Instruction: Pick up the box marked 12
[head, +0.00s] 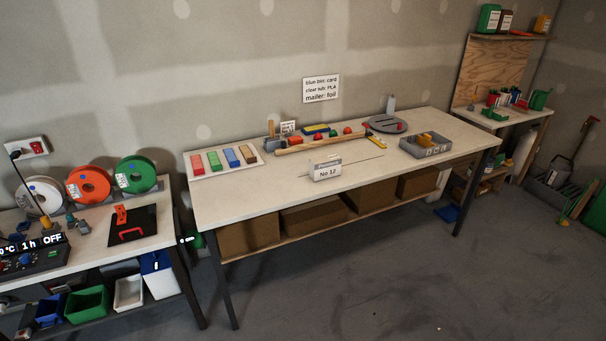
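A small whitish box (326,171) with a label reading "No 12" sits upright on the middle workbench (243,199), near its front edge and about halfway along. Its labelled face points toward me. A thin dark rod or line lies on the bench top just behind it and shows on both sides. My gripper is not in this view, so its state does not show.
Behind the box lie a long wooden bar (305,145) and several coloured pieces. A tray of coloured blocks (226,160) stands left, a grey bin (426,145) right. Cardboard boxes (249,234) fill the shelf below. Grey floor (400,270) in front is clear.

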